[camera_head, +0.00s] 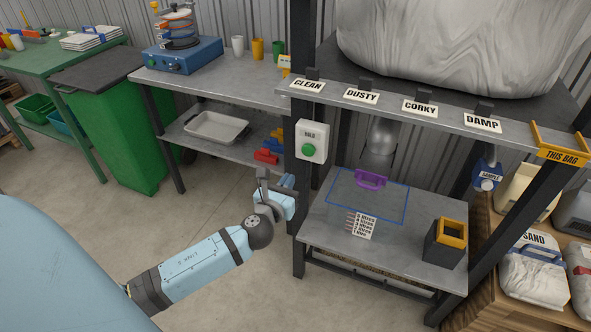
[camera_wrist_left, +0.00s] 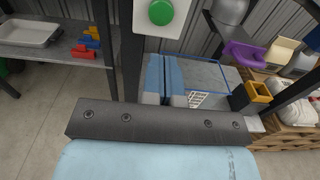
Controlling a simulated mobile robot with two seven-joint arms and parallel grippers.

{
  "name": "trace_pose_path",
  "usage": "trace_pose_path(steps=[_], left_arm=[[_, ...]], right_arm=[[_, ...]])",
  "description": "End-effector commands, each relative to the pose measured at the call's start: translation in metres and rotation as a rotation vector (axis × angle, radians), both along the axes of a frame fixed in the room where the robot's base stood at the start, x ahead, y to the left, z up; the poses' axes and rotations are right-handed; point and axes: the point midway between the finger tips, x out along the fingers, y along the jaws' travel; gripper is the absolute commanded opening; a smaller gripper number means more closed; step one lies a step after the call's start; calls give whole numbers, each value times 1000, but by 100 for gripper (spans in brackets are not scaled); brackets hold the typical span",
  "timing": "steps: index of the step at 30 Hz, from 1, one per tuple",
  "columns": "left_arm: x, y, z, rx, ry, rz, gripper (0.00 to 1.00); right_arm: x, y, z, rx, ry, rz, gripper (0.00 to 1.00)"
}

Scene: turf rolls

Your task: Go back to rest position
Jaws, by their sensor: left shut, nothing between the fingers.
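My left arm comes in from the left in the head view. Its light blue gripper (camera_head: 287,182) is in the air in front of the metal stand, near the post with the green button. The fingers are shut and empty. In the left wrist view the gripper (camera_wrist_left: 163,62) shows as two light blue fingers side by side, with the stand's lower shelf behind them. My right gripper is in neither view.
A box with a green button (camera_head: 312,142) hangs on the stand's post close to my left gripper. The lower shelf (camera_head: 420,212) bears a clear box with a purple handle (camera_head: 371,180) and a dark, yellow-rimmed container (camera_head: 445,246). A workbench (camera_head: 225,88) stands behind. Floor is clear around the arm.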

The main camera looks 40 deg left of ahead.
Motion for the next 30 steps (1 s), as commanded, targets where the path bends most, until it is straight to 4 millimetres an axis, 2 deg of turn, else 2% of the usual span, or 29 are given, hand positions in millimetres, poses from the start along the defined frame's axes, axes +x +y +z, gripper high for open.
trace_pose_path(steps=[6, 24, 26, 28, 30], left_arm=[[-14, -3, 0, -1, 0, 0, 0], [-16, -5, -3, -22, 3, -1, 0], [-20, -8, -10, -92, 13, -4, 0], [-28, -17, -24, -253, 31, -6, 0], [-43, -30, -46, -509, 59, 2, 0]], right_arm=[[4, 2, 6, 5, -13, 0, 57], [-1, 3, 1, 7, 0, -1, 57], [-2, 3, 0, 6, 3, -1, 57], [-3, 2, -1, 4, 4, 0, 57], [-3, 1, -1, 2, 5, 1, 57]])
